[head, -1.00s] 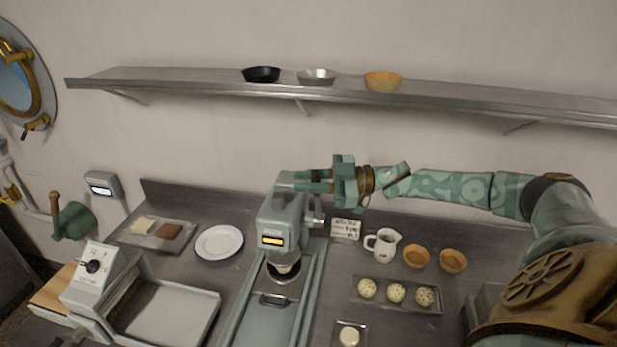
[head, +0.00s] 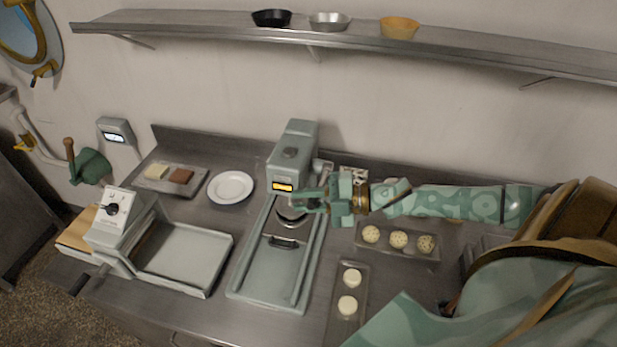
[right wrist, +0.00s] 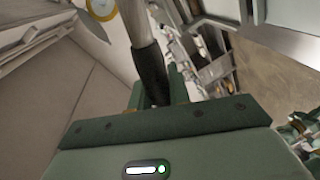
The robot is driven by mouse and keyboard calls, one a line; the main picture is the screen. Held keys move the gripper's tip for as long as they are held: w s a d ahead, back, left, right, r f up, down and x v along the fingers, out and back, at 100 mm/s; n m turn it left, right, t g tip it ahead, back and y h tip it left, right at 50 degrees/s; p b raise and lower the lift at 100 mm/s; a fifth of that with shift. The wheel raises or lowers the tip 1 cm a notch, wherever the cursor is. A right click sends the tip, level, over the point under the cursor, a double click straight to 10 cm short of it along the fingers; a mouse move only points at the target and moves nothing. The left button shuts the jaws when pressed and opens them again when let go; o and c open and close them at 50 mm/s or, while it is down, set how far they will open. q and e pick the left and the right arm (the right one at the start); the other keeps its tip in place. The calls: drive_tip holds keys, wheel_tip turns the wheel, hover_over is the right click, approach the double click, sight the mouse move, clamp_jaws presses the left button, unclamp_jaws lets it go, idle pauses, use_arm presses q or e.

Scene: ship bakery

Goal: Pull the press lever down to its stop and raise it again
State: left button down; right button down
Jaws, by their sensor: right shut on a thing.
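The press (head: 297,135) is a grey-green machine with a small lit yellow display, standing at the back of the steel counter. Its round press plate (head: 291,215) is partly hidden behind my right gripper (head: 312,202), which is at the press's right front side. In the right wrist view the gripper is shut on the dark grip of the press lever (right wrist: 153,76), with the pale metal shaft running up from the grip. In the head view the gripper hides most of the lever. My left gripper is out of view.
A long tray base (head: 262,282) extends forward from the press. A scale-like machine (head: 182,262) and a white plate (head: 230,187) stand left. A tray of speckled balls (head: 398,251) and a tray with two pale discs (head: 346,330) lie right. A wall shelf (head: 350,37) is above.

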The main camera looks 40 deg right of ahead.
wheel_tip(320, 180, down, 10)
drive_tip(key=n+h+b, duration=0.1)
drive_tip(key=n+b, duration=0.4)
drive_tip(key=shift+s+a+t+h, duration=0.3)
drive_tip(key=shift+s+t, duration=0.1)
drive_tip(key=shift+s+f, duration=0.1)
drive_tip(key=shift+f, duration=0.15)
drive_tip(key=c, duration=1.4)
unclamp_jaws()
drive_tip(key=shift+o, duration=0.4)
drive_tip(key=shift+w, duration=0.2)
drive_tip(key=shift+r, duration=0.1)
drive_tip(key=shift+r, duration=0.15)
drive_tip(key=v, duration=1.6)
drive_tip(key=shift+d+p, duration=0.2)
drive_tip(key=shift+p, duration=0.1)
